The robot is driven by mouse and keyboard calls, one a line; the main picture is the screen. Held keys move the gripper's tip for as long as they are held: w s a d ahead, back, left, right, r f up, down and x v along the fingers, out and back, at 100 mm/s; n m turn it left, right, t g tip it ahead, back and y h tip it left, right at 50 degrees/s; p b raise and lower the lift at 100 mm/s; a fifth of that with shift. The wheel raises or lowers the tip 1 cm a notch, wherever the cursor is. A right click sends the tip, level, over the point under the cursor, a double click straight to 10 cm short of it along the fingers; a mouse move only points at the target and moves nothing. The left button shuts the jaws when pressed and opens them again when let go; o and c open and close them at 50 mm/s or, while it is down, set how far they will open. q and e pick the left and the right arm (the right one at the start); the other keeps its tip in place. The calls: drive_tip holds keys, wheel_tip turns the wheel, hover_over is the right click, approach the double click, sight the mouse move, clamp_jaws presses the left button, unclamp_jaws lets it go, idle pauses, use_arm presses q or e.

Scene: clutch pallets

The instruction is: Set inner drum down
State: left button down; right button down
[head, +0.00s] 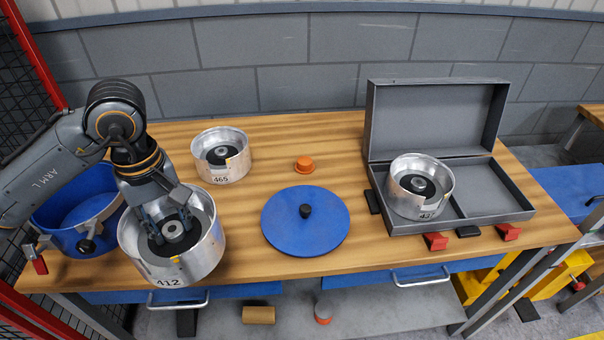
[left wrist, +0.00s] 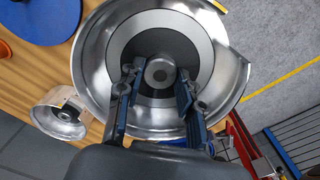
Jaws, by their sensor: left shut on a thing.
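A silver metal drum marked 412 (head: 196,258) is at the front left of the wooden bench, with a dark inside and a grey round hub (head: 173,230). My left gripper (head: 170,226) reaches down into it and is shut on the hub. In the left wrist view the fingers (left wrist: 155,95) lie on both sides of the hub (left wrist: 160,71), inside the drum's shiny wall (left wrist: 92,62). I cannot tell whether the drum's underside touches the bench. My right gripper is not in view.
A blue pot (head: 62,238) stands close left of the drum. Behind are a smaller drum marked 465 (head: 235,172) and an orange knob (head: 304,164). A blue disc lid (head: 330,218) lies mid-bench. An open grey case (head: 490,205) at right holds another drum (head: 405,200).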

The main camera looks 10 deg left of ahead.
use_arm(q)
drive_tip(key=shift+w+a+r, duration=0.1)
drive_tip(key=shift+a+r, duration=0.1)
drive_tip(key=shift+r, duration=0.05)
drive_tip(key=shift+w+n, duration=0.2)
drive_tip(key=shift+n, duration=0.1)
drive_tip(key=w+a+f+p, duration=0.1)
drive_tip(key=w+f, duration=0.3)
drive_tip(key=w+a+f+p, duration=0.1)
drive_tip(key=w+f+p, duration=0.1)
drive_tip(key=w+f, duration=0.2)
drive_tip(key=w+a+f+p, duration=0.2)
drive_tip(key=w+f, duration=0.2)
drive_tip(key=w, duration=0.1)
drive_tip(key=shift+f, duration=0.2)
drive_tip(key=shift+a+f, duration=0.1)
drive_tip(key=shift+f, duration=0.15)
